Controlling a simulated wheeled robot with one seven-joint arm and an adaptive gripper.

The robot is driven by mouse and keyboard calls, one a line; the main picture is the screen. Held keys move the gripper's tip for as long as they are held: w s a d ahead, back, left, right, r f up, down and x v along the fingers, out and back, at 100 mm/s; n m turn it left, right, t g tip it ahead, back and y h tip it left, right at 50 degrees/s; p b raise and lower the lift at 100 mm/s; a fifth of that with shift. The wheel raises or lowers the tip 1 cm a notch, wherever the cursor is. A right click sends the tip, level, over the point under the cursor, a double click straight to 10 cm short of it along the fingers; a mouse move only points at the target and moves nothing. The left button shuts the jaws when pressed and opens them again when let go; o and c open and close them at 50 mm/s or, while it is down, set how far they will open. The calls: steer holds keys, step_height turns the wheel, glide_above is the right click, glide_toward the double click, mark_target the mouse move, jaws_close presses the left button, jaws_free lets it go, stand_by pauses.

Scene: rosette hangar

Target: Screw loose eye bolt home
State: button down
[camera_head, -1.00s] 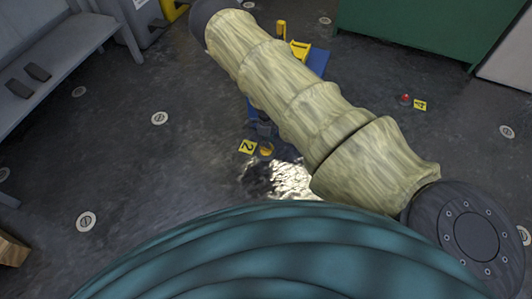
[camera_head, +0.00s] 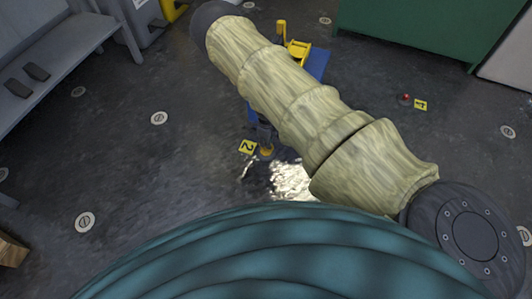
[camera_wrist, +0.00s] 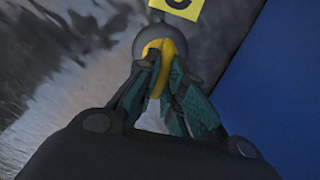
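The yellow eye bolt (camera_head: 267,152) stands at floor level beside the yellow "2" marker, and my arm partly covers the area around it. In the wrist view the eye bolt (camera_wrist: 158,84) sits over a round grey base, its ring seen nearly edge-on. My gripper (camera_wrist: 163,62) points down at it, with its teal-padded fingers converging on both sides of the ring. The fingers appear shut on it. In the head view my gripper (camera_head: 264,137) shows just below my pale-sleeved arm, right at the bolt. The bolt's thread is hidden.
The yellow "2" marker (camera_head: 247,147) lies beside the bolt. A blue stand (camera_head: 317,64) with yellow parts is just behind my arm. Another marker (camera_head: 420,105) and a small red item (camera_head: 406,97) lie to the right. A grey bench (camera_head: 62,58) is at left, a green cabinet (camera_head: 425,25) at back right.

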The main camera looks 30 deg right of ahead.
steer(key=m, duration=0.9)
steer(key=shift+m, duration=0.4)
steer(key=m, duration=0.4)
steer(key=shift+f+m, duration=0.1)
steer(key=shift+m, duration=0.2)
steer(key=m, duration=0.5)
steer(key=shift+b, duration=0.4)
steer(key=c, duration=1.4)
jaws_free()
steer(key=shift+c, duration=0.2)
